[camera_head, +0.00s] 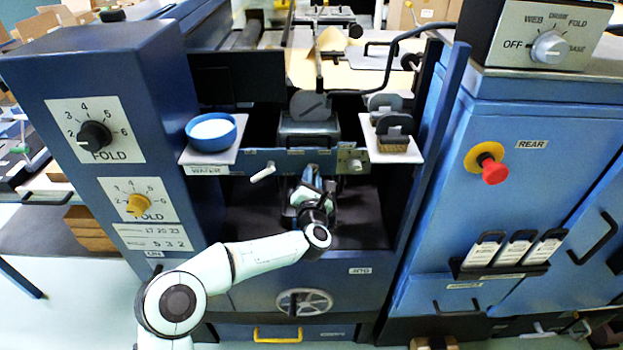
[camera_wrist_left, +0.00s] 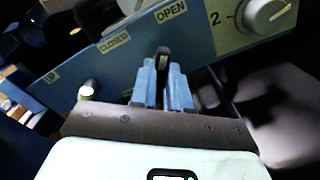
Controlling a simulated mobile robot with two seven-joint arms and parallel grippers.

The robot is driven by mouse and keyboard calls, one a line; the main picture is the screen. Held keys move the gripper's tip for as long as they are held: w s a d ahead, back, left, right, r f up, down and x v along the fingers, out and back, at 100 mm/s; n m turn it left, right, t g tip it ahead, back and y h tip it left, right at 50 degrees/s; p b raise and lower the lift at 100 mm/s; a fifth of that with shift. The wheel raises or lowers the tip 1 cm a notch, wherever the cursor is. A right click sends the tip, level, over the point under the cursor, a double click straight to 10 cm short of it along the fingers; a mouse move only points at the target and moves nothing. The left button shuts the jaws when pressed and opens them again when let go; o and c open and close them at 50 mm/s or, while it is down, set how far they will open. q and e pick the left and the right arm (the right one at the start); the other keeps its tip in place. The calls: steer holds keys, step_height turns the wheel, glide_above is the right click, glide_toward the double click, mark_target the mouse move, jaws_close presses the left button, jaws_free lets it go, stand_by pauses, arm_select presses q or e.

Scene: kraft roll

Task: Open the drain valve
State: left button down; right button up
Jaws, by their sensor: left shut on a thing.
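The drain valve's dark lever (camera_wrist_left: 163,56) stands between the blue fingers of my left gripper (camera_wrist_left: 165,82) in the left wrist view. The gripper is shut on it, and the fingers hide its lower part. Behind it is a blue panel with a CLOSED label (camera_wrist_left: 114,42) and an OPEN label (camera_wrist_left: 171,11). The lever's top is below and between these labels. In the head view my left gripper (camera_head: 309,192) is at the front of the narrow blue panel (camera_head: 290,160), and the lever cannot be made out there. My right gripper is in neither view.
A white handle (camera_head: 262,173) sticks out left of my gripper; its rounded end (camera_wrist_left: 87,90) shows near the UP label. A knob (camera_wrist_left: 265,13) marked 2 is on the right. A blue bowl (camera_head: 211,130) stands on the left shelf. A handwheel (camera_head: 304,301) is below my arm.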

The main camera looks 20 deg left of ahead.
arm_select(q)
steer(key=shift+m, duration=0.7)
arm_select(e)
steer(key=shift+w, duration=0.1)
arm_select(q)
steer(key=c, duration=1.1)
jaws_free()
steer(key=shift+s, duration=0.1)
steer(key=p+v, duration=0.1)
steer(key=v, duration=1.2)
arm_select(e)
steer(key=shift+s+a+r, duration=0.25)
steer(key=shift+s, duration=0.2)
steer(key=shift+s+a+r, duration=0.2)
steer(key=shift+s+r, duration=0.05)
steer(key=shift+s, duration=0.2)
arm_select(q)
steer(key=shift+s, duration=0.1)
